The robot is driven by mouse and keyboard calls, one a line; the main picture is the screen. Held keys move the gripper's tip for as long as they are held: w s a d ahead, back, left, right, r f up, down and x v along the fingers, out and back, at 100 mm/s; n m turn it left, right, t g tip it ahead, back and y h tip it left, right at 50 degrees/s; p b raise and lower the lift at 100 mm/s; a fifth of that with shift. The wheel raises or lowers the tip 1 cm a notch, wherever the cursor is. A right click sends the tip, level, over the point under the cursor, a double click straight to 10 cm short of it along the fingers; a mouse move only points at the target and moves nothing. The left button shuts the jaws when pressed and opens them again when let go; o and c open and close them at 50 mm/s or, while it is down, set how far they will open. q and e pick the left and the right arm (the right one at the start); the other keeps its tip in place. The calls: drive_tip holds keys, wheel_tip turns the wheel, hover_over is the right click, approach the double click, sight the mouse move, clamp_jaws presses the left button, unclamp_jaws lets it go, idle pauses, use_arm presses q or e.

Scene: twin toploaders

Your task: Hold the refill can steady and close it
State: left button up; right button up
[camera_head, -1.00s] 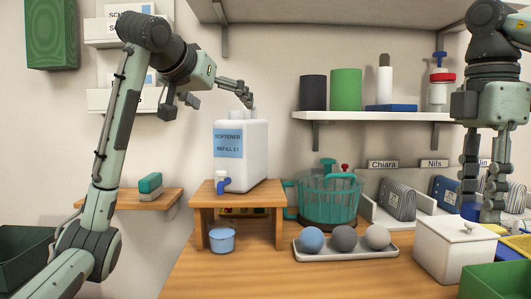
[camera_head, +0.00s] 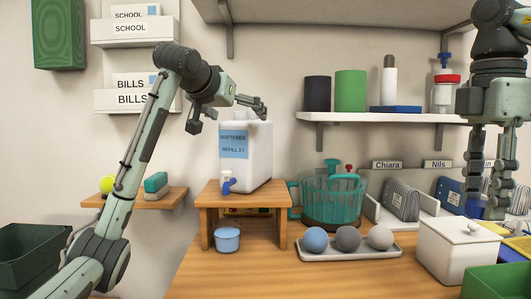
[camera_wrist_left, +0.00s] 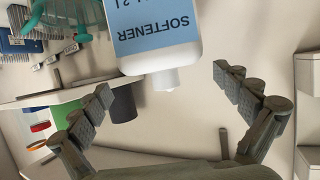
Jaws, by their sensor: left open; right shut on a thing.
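The white refill can (camera_head: 258,155) with a blue "SOFTENER" label stands upright on a small wooden stand (camera_head: 262,197). In the left wrist view the can (camera_wrist_left: 160,62) lies beyond the fingers, its short white neck (camera_wrist_left: 165,80) pointing toward the gripper. I cannot tell whether the neck is open. My left gripper (camera_head: 258,104) is open at the can's top; in its wrist view the fingers (camera_wrist_left: 170,95) are spread wide with nothing between them. My right gripper (camera_head: 486,207) points down at the far right, shut on a small blue thing (camera_head: 474,208), possibly a cap.
A blue-and-white tap (camera_head: 227,184) sits at the stand's front edge. A blue cup (camera_head: 228,240) stands below. A teal basket (camera_head: 333,208), a tray of balls (camera_head: 350,253) and a white lidded box (camera_head: 456,254) stand to the right. A wall shelf (camera_head: 370,117) hangs above.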

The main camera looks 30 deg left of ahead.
use_arm(q)
drive_tip(key=shift+w+a, duration=0.15)
drive_tip(key=shift+w, duration=0.25)
use_arm(e)
drive_tip(key=shift+r, duration=0.15)
use_arm(q)
drive_tip(key=p+x, duration=0.1)
drive_tip(key=x, duration=0.3)
drive_tip(key=shift+w+a+f, duration=0.1)
drive_tip(key=shift+w+a, duration=0.05)
drive_tip(key=shift+a, duration=0.05)
use_arm(e)
drive_tip(key=shift+r, duration=0.35)
use_arm(q)
drive_tip(key=c, duration=1.8)
drive_tip(key=shift+r, duration=0.3)
drive_tip(key=shift+c, duration=0.9)
drive_tip(key=shift+f, duration=0.1)
use_arm(e)
drive_tip(key=shift+w, duration=0.1)
